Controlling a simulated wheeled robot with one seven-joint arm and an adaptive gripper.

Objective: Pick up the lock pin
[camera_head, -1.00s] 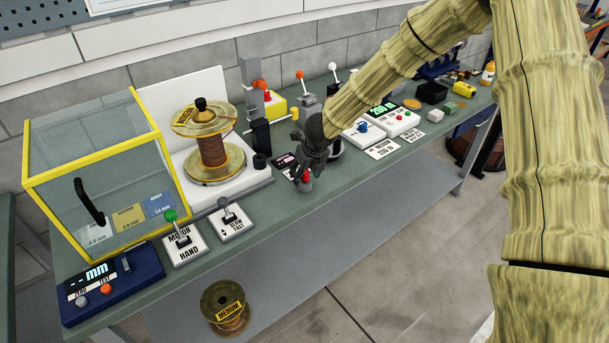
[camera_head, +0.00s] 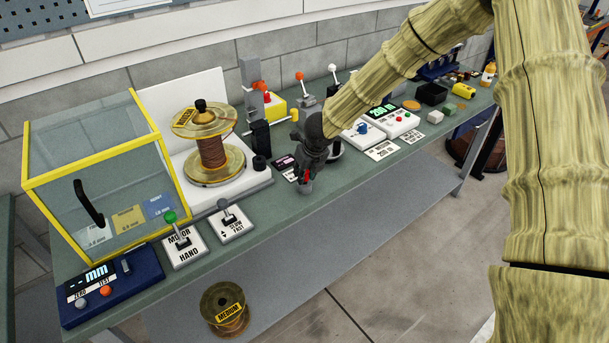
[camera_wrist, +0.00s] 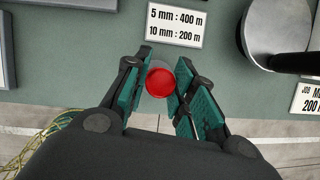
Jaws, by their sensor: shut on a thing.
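The lock pin, with a round red top (camera_wrist: 160,82), stands between the two teal-padded fingers of my gripper (camera_wrist: 158,95) in the wrist view. The fingers are shut on it, one on each side. In the head view my gripper (camera_head: 306,180) is at the front edge of the bench. Only a small red part of the pin (camera_head: 308,175) shows there, and the fingers hide most of it. I cannot tell whether its base touches the bench.
A label card (camera_wrist: 176,24) lies just beyond the pin. A round grey stand with a dark post (camera_wrist: 278,35) is at the right. A large copper spool (camera_head: 212,155) and a lever plate (camera_head: 231,222) stand to the left on the bench (camera_head: 275,215).

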